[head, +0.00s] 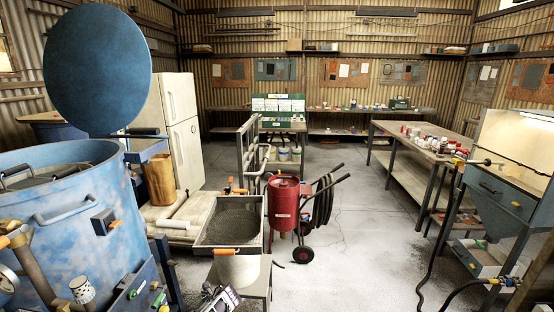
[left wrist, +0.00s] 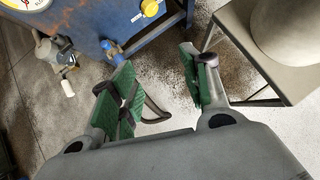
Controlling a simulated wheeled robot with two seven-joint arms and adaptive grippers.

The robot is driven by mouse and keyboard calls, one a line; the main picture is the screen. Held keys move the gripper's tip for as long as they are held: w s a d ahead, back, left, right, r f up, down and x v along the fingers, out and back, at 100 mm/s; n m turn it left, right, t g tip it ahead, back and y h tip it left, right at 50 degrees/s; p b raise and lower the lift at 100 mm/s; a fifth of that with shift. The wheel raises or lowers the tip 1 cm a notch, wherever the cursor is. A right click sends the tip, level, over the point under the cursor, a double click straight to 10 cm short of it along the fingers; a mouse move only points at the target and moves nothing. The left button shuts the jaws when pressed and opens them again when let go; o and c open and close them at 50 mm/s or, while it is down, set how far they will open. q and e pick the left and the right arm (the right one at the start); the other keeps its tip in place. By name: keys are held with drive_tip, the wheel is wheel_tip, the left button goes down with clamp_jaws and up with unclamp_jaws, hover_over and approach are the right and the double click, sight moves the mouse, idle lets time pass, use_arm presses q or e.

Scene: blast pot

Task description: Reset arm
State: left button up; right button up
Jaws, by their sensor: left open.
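My left gripper (left wrist: 160,82) is open in the left wrist view. Its two green-padded fingers stand apart, with only bare floor and a dark curved part between and beyond them. In the head view my left gripper (head: 220,298) shows only partly at the bottom edge, low beside the stool. The large blue pot (head: 70,220) is at the left, with its round blue lid (head: 97,70) raised. Its blue lower frame (left wrist: 105,25) also shows in the left wrist view. My right gripper is not in view.
A sieve tray (head: 230,227) and a red wheeled pot (head: 283,205) stand behind. A blasting cabinet (head: 500,190) is at right.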

use_arm(q)
drive_tip(key=s+d+f+n+g+h, duration=0.1)
drive_tip(key=s+f+n+h, duration=0.15)
drive_tip(key=s+f, duration=0.7)
drive_tip(key=s+d+f+n+h, duration=0.1)
drive_tip(key=s+f+n, duration=0.3)
drive_tip(key=s+f, duration=0.5)
drive_tip(key=s+d+f+n+g+h, duration=0.1)
drive_tip(key=s+d+f+n, duration=0.15)
drive_tip(key=s+f, duration=0.65)
drive_tip(key=s+f+n+h, duration=0.1)
drive_tip(key=s+n, duration=0.3)
drive_tip(key=s, duration=0.7)
drive_tip(key=s+f+n, duration=0.3)
drive_tip(key=s, duration=0.8)
drive_tip(key=s+a+f+n+h, duration=0.1)
drive_tip(key=s+n, duration=0.3)
drive_tip(key=s, duration=0.8)
drive_tip(key=shift+f+n+g+h, duration=0.3)
drive_tip(key=shift+f+g+h, duration=0.1)
drive_tip(key=shift+f, duration=0.1)
